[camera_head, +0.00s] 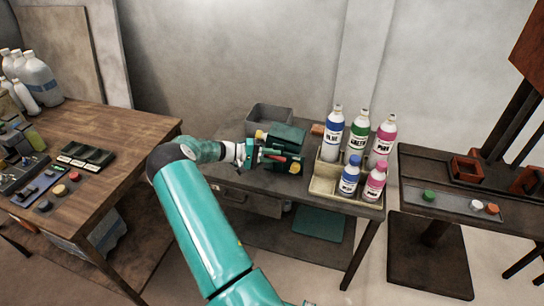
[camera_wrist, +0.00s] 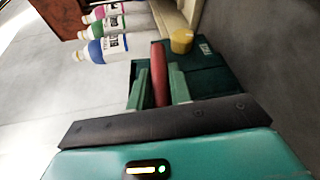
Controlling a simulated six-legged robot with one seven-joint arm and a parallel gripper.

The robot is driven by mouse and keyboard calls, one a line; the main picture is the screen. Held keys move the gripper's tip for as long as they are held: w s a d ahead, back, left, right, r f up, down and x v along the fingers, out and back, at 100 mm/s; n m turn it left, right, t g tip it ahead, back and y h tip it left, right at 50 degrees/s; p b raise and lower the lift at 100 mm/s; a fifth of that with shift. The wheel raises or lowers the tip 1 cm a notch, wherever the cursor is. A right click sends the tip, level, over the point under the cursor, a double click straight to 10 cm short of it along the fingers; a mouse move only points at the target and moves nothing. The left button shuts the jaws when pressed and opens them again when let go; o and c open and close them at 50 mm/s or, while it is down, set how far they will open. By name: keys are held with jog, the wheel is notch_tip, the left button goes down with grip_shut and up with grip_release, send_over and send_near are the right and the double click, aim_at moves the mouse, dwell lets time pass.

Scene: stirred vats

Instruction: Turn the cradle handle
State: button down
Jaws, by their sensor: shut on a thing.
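The cradle (camera_head: 287,138) is a dark green device on the grey table in the middle of the head view. Its handle is a red bar, which shows in the wrist view (camera_wrist: 158,65) standing between my fingers. My gripper (camera_head: 265,156) reaches the cradle from the left. In the wrist view my gripper (camera_wrist: 159,85) has its two green fingers closed on either side of the red handle. A yellow knob (camera_wrist: 182,40) sits beside the handle on the dark green body. The handle's lower end is hidden by the fingers and the gripper body.
A beige caddy (camera_head: 325,178) with several labelled bottles stands right of the cradle. A grey bin (camera_head: 268,117) is behind it. A wooden table (camera_head: 110,125) with jugs and small parts is at left. A dark bench (camera_head: 455,195) with coloured caps is at right.

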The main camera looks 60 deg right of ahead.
jog(key=shift+s, duration=0.1)
jog(key=c, duration=1.3)
grip_release()
jog(key=v, duration=1.4)
jog(key=shift+d, duration=0.1)
